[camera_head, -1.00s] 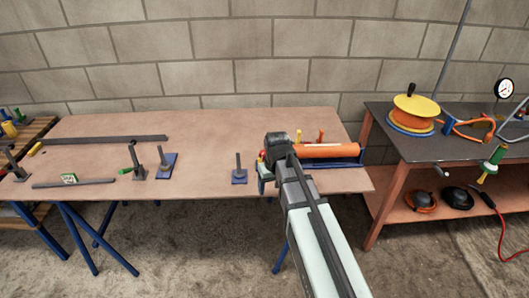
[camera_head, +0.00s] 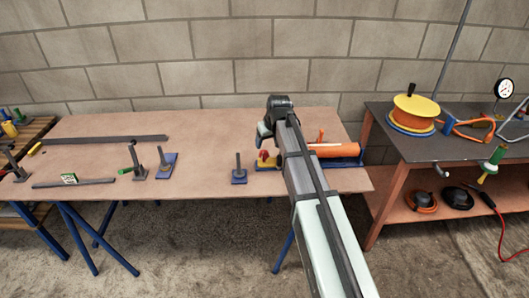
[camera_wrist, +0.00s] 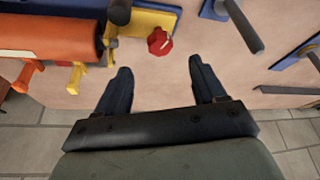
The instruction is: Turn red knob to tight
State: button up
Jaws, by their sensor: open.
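The red knob (camera_wrist: 160,41) shows in the wrist view, beside a yellow part (camera_wrist: 143,22) on a blue base. It also shows in the head view (camera_head: 263,155), left of the orange cylinder (camera_head: 338,150). In the wrist view the cylinder (camera_wrist: 40,35) lies to the left of the knob. My gripper (camera_wrist: 160,68) is open with nothing between its fingers. Its fingertips point toward the knob and appear apart from it. In the head view my gripper (camera_head: 264,133) is above the knob, and my arm hides part of the fixture.
The fixture is on a brown workbench (camera_head: 100,122). A blue-based post (camera_head: 239,176) stands left of it, with more posts and dark bars farther left. A dark table (camera_head: 460,148) at the right holds an orange reel (camera_head: 410,115). The bench's back middle is clear.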

aim_at(264, 152)
jog(key=x, duration=0.8)
jog(key=shift+f, duration=0.1)
jog(key=shift+c, duration=0.2)
jog(key=c, duration=1)
jog(key=shift+m, duration=0.3)
jog(key=m+h, duration=0.1)
jog(key=m, duration=0.1)
jog(key=shift+a+m, duration=0.15)
jog(key=shift+m, duration=0.25)
jog(key=m+h, duration=0.2)
jog(key=m, duration=0.1)
jog(key=shift+a+m, duration=0.1)
jog(key=shift+m, duration=0.2)
jog(key=m+h, duration=0.1)
jog(key=m, duration=0.2)
jog(key=m+g+h, duration=0.1)
jog(key=m, duration=0.2)
jog(key=shift+w, duration=0.1)
